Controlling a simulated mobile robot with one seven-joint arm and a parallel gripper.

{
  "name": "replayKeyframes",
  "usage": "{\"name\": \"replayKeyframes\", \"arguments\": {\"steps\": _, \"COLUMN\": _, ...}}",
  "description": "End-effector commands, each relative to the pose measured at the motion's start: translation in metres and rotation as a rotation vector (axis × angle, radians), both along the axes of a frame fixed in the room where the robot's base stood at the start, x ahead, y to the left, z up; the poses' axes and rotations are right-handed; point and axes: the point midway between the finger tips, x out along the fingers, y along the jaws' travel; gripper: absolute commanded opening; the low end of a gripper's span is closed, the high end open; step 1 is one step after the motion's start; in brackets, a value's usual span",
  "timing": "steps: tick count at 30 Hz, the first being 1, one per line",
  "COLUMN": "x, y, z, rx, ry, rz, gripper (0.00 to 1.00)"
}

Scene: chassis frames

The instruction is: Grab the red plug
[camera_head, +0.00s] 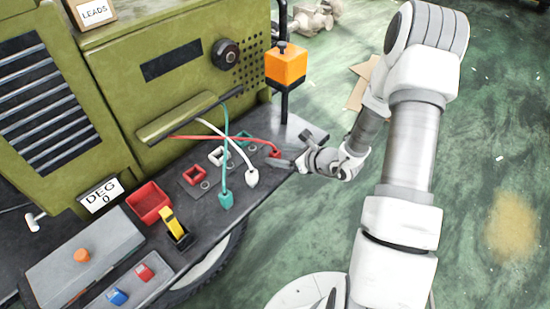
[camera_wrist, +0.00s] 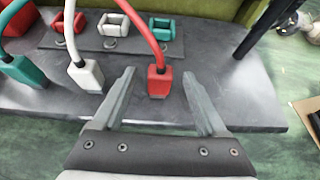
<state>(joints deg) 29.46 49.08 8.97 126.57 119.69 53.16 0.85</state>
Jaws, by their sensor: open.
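The red plug (camera_wrist: 159,82) hangs from a red cable and rests on the dark shelf. In the wrist view it lies between the two open fingers of my gripper (camera_wrist: 157,95), with a gap on each side. In the head view my gripper (camera_head: 284,164) reaches in from the right, and the red plug (camera_head: 275,153) shows small at its fingertips. The white plug (camera_wrist: 88,75) and the teal plug (camera_wrist: 25,71) lie to the left of my gripper, each on its own cable.
Red (camera_wrist: 70,22), white (camera_wrist: 112,24) and teal (camera_wrist: 162,29) sockets stand behind the plugs. A black post (camera_head: 284,95) carries an orange box (camera_head: 286,66) near the shelf's right end. A red bin (camera_head: 149,202) and a yellow-handled item (camera_head: 173,226) sit further left.

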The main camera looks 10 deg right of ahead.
Motion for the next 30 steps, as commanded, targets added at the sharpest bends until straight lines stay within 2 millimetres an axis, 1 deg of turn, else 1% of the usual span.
{"name": "replayKeyframes", "arguments": {"steps": 2, "x": 0.0029, "y": 0.0016, "z": -0.0016, "rx": 0.0, "ry": 0.0, "rz": -0.001, "gripper": 0.75}}
{"name": "replayKeyframes", "arguments": {"steps": 8, "x": 0.0031, "y": 0.0016, "z": -0.0016, "rx": 0.0, "ry": 0.0, "rz": -0.001, "gripper": 0.75}}
{"name": "replayKeyframes", "arguments": {"steps": 9, "x": 0.0029, "y": 0.0016, "z": -0.0017, "rx": 0.0, "ry": 0.0, "rz": -0.001, "gripper": 0.68}}
{"name": "replayKeyframes", "arguments": {"steps": 14, "x": 0.0028, "y": 0.0016, "z": -0.0016, "rx": 0.0, "ry": 0.0, "rz": -0.001, "gripper": 0.39}}
{"name": "replayKeyframes", "arguments": {"steps": 18, "x": 0.0028, "y": 0.0015, "z": -0.0016, "rx": 0.0, "ry": 0.0, "rz": -0.001, "gripper": 0.14}}
{"name": "replayKeyframes", "arguments": {"steps": 20, "x": 0.0028, "y": 0.0015, "z": -0.0016, "rx": 0.0, "ry": 0.0, "rz": -0.001, "gripper": 0.03}}
{"name": "replayKeyframes", "arguments": {"steps": 21, "x": 0.0027, "y": 0.0015, "z": -0.0015, "rx": 0.0, "ry": 0.0, "rz": -0.001, "gripper": 0.0}}
{"name": "replayKeyframes", "arguments": {"steps": 30, "x": 0.0028, "y": 0.0015, "z": -0.0011, "rx": -0.001, "ry": -0.001, "rz": 0.0, "gripper": 0.0}}
